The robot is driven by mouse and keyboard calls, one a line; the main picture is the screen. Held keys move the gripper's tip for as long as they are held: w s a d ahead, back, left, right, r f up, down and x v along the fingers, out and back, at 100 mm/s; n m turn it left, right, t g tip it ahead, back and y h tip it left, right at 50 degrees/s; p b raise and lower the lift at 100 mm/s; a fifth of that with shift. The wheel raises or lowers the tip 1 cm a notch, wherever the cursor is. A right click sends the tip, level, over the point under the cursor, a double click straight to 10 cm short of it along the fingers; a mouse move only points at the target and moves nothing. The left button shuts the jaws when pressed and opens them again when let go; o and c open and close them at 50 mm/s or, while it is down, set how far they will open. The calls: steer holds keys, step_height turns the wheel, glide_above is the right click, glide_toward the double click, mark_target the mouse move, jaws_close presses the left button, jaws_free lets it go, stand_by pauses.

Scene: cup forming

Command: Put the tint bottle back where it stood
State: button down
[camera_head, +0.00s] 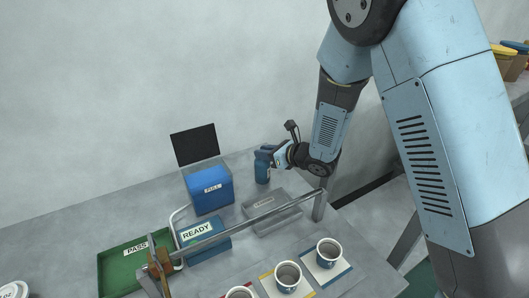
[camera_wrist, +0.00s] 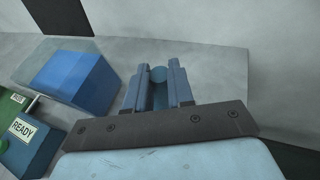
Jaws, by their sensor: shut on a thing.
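The tint bottle (camera_head: 262,173) is a dark blue upright cylinder at the back of the table, right of the blue box. My gripper (camera_head: 264,154) reaches in from the right and is shut on the bottle's upper part. I cannot tell whether the bottle's base touches the table.
A blue box labelled FULL (camera_head: 209,193) stands left of the bottle, with a black panel (camera_head: 195,144) behind. A shallow grey tray (camera_head: 285,219) lies in front, beyond a metal rail (camera_head: 262,216). A blue READY box (camera_head: 205,247), green PASS tray (camera_head: 112,261) and several cups (camera_head: 329,252) are nearer.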

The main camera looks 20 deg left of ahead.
steer(key=c, duration=1)
jaws_free()
steer(key=v, duration=1.2)
